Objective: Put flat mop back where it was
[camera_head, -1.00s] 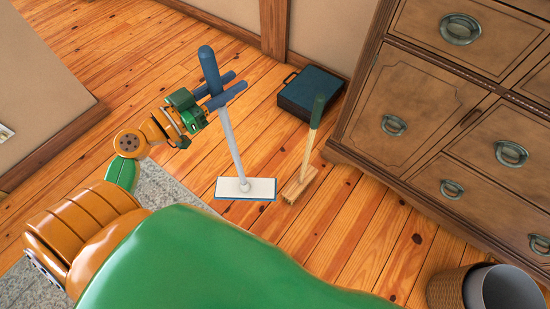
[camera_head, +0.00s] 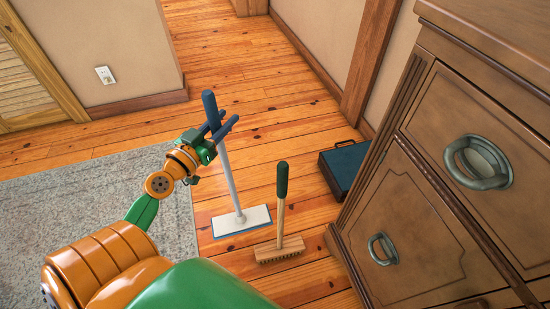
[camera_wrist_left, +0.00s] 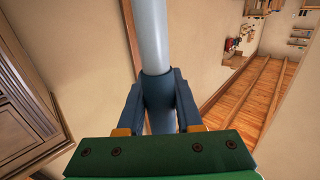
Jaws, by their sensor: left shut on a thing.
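The flat mop has a white and blue flat head (camera_head: 241,221), a pale pole and a dark blue grip at its top. My left gripper (camera_head: 222,130) is shut around the blue grip, near the top of the pole. The left wrist view shows both fingers (camera_wrist_left: 158,105) pressed on the blue grip, with the pale pole (camera_wrist_left: 151,35) running on beyond them. The pole is nearly upright, leaning slightly. The mop head is at or just above the wooden floor; I cannot tell if it touches. My right gripper is not in view.
A wooden brush (camera_head: 280,225) with a green-tipped handle stands just in front and right of the mop head. A dark blue case (camera_head: 344,165) lies by the wall. A wooden dresser (camera_head: 400,235) fills the right. A grey rug (camera_head: 85,205) lies left. The floor behind the mop is clear.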

